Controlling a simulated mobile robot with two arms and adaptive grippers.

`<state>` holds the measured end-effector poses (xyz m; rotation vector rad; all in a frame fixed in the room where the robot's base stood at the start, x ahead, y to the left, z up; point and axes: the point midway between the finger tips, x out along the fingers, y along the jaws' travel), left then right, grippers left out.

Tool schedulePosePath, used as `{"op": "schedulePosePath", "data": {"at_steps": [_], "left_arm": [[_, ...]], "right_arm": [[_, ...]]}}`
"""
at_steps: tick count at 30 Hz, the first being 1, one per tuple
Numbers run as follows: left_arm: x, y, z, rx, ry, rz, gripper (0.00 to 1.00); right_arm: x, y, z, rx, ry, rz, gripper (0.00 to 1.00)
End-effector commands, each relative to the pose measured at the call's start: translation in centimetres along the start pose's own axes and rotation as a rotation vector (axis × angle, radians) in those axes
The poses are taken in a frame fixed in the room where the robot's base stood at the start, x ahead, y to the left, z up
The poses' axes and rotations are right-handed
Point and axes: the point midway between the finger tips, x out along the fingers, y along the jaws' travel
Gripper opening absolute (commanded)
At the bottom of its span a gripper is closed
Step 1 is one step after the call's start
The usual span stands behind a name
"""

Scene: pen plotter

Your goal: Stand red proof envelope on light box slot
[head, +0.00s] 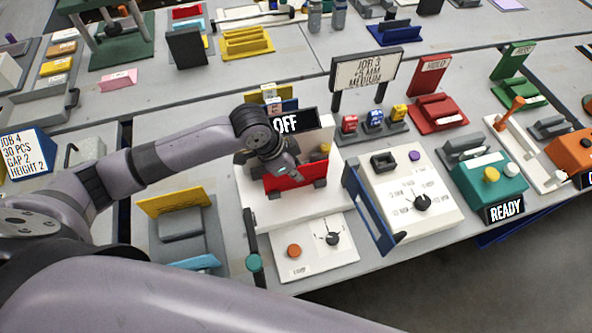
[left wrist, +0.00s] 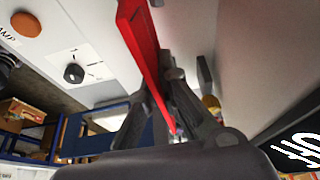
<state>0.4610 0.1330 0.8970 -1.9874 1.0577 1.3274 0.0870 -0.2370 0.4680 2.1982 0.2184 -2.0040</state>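The red proof envelope (head: 284,182) is upright over the white light box (head: 254,206), which has a black OFF sign (head: 286,122) at its back. My left gripper (head: 283,166) reaches down from above and is shut on the envelope. In the left wrist view the red envelope (left wrist: 141,40) shows nearly edge-on between the fingers (left wrist: 165,100). The slot is hidden behind the envelope and gripper, so I cannot tell whether the envelope's lower edge touches it. My right gripper is not in view.
A white panel with an orange button (head: 294,251) and black dial lies in front of the light box. A blue-framed panel (head: 367,206) stands close on the right. A teal-knobbed lever (head: 254,262) is at the front left. A grey stand with a yellow back (head: 172,201) is left.

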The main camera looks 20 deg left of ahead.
Motion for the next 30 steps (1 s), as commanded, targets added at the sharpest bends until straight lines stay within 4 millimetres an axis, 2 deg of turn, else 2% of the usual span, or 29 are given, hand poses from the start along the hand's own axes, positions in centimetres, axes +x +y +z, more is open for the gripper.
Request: {"op": "schedulePosePath", "data": {"at_steps": [6,7,16,26,30], "left_arm": [[0.3,0.0,0.1,-0.001,0.000,0.001,0.00],[0.2,0.0,0.1,-0.001,0.001,0.000,0.05],[0.2,0.0,0.1,-0.001,0.001,0.000,0.25],[0.0,0.0,-0.1,0.000,0.001,-0.001,0.25],[-1.6,-0.1,-0.1,-0.001,0.004,-0.002,0.25]], "right_arm": [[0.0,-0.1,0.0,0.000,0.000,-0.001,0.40],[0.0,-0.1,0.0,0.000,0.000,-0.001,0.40],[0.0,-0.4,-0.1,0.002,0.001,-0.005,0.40],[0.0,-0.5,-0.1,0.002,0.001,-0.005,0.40],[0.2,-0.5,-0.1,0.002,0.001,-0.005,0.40]]}}
